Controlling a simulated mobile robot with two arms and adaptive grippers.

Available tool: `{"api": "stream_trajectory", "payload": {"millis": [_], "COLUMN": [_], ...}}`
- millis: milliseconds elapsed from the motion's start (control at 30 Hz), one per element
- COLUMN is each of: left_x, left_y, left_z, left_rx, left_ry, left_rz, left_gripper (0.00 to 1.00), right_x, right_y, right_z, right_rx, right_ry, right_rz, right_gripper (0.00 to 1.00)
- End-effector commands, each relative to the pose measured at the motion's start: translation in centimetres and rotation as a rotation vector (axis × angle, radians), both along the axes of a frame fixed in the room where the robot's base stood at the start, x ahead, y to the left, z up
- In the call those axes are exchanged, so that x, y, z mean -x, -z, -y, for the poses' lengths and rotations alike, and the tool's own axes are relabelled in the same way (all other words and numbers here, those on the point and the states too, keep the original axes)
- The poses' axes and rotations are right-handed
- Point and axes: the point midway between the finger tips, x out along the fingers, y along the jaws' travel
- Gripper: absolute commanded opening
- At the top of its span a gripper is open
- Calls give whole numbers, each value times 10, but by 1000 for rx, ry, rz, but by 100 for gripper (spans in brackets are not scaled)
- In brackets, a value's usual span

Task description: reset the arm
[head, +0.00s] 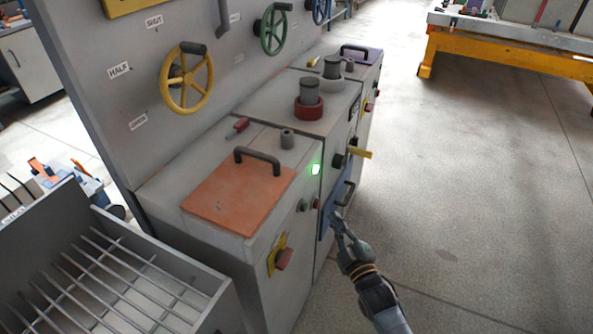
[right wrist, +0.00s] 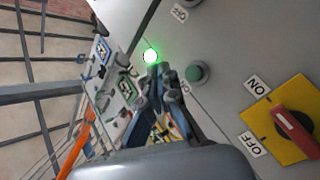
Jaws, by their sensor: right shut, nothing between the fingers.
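My right gripper (head: 338,222) is shut and empty. In the head view it is in front of the cabinet's right side, near the blue panel (head: 329,215) and its dark handle (head: 349,193). My right arm comes up from the lower right. In the right wrist view the shut fingers (right wrist: 157,76) appear beside a lit green lamp (right wrist: 151,56) and a green button (right wrist: 197,73); I cannot tell whether they touch anything. The lit lamp also shows in the head view (head: 315,169). My left gripper is not in view.
The grey cabinet carries an orange lid (head: 225,200) with a handle and a yellow switch plate (head: 277,254). A yellow handwheel (head: 187,78) and a green one (head: 273,28) are on the upright panel. A slatted grey bin (head: 190,270) stands lower left. The floor at right is open.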

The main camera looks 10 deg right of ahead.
Motion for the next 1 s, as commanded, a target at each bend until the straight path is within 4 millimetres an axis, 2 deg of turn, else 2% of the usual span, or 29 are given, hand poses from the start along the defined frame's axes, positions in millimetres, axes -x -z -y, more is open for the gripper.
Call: {"api": "stream_trajectory", "payload": {"millis": [133, 233, 267, 367, 400, 467, 500, 567, 600, 667, 700, 767, 800, 867, 900, 967, 1000], "left_x": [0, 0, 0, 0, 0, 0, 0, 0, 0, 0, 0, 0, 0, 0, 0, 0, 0], "left_y": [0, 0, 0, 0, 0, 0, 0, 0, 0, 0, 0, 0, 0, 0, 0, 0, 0], "left_z": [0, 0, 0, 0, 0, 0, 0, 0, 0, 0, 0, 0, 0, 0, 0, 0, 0], "left_rx": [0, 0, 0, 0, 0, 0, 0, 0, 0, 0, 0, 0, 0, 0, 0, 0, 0], "left_ry": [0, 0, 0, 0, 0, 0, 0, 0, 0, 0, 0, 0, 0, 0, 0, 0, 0], "left_rz": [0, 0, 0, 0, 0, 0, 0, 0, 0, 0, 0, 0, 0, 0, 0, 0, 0], "left_gripper": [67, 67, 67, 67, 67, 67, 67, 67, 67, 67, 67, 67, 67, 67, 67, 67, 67], "right_x": [0, 5, 8, 26, 37, 57, 73, 99, 118, 150, 172, 207, 232, 271, 298, 338, 364], "right_y": [3, 25, 37, 93, 120, 162, 189, 227, 252, 286, 308, 338, 356, 381, 395, 414, 424], "right_z": [0, 1, 2, 5, 6, 9, 11, 14, 16, 19, 22, 25, 28, 32, 34, 38, 40], "right_rx": [-2, -18, -26, -70, -92, -129, -152, -186, -208, -240, -260, -287, -305, -328, -342, -361, -372], "right_ry": [0, 3, 4, 18, 28, 46, 61, 87, 108, 141, 166, 207, 237, 284, 318, 371, 406], "right_rz": [-6, -60, -91, -232, -301, -411, -484, -591, -661, -764, -832, -933, -1000, -1096, -1158, -1247, -1302], "right_gripper": [0, 0, 0, 0, 0, 0, 0, 0, 0, 0, 0, 0, 0, 0, 0, 0, 0]}}
